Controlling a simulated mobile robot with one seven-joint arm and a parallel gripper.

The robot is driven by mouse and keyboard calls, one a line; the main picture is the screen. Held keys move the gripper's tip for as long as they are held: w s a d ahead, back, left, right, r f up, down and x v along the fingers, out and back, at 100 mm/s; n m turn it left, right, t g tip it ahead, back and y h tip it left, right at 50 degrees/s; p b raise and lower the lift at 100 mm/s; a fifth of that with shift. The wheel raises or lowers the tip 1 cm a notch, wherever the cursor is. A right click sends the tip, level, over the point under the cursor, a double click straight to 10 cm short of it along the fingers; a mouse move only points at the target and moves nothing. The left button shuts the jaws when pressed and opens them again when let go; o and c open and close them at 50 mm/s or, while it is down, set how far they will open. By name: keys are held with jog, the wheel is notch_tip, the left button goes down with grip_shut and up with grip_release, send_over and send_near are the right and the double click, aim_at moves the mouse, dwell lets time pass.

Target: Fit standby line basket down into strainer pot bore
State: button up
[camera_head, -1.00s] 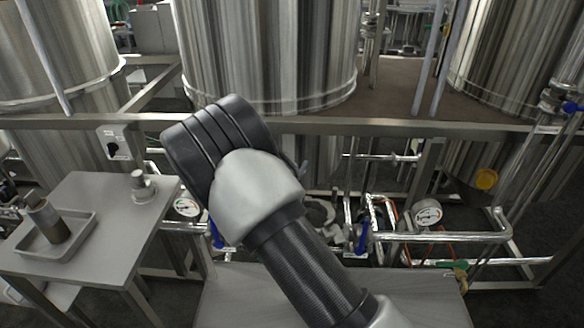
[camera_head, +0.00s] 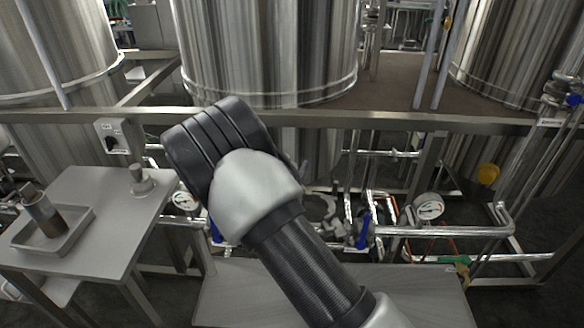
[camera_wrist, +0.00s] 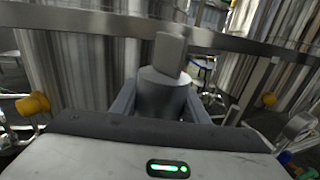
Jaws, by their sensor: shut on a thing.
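My gripper (camera_wrist: 158,108) shows in the wrist view with a finger on each side of a grey cylindrical piece (camera_wrist: 162,88) topped by a blocky knob. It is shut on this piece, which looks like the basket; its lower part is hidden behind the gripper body. In the head view my arm hides the gripper and the held piece. A grey round fitting (camera_head: 320,208), perhaps the strainer pot, shows partly behind my arm among the pipes. Its bore cannot be made out clearly.
A side table at left bears a tray (camera_head: 22,246) with a dark cylinder (camera_head: 44,214) and a small knobbed piece (camera_head: 141,180). Gauges (camera_head: 429,206), blue-handled valves (camera_head: 363,232) and pipes crowd the pot. A steel rail (camera_head: 440,124) crosses before the tanks.

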jog(key=shift+f+b, duration=1.6)
jog(key=shift+f, duration=0.65)
jog(key=shift+r, duration=0.25)
notch_tip(320, 180, up, 7)
jog(key=p, duration=0.5)
jog(key=shift+f, duration=0.2)
jog(key=shift+f+b, duration=2.55)
jog(key=shift+f, duration=1)
dwell(0.9)
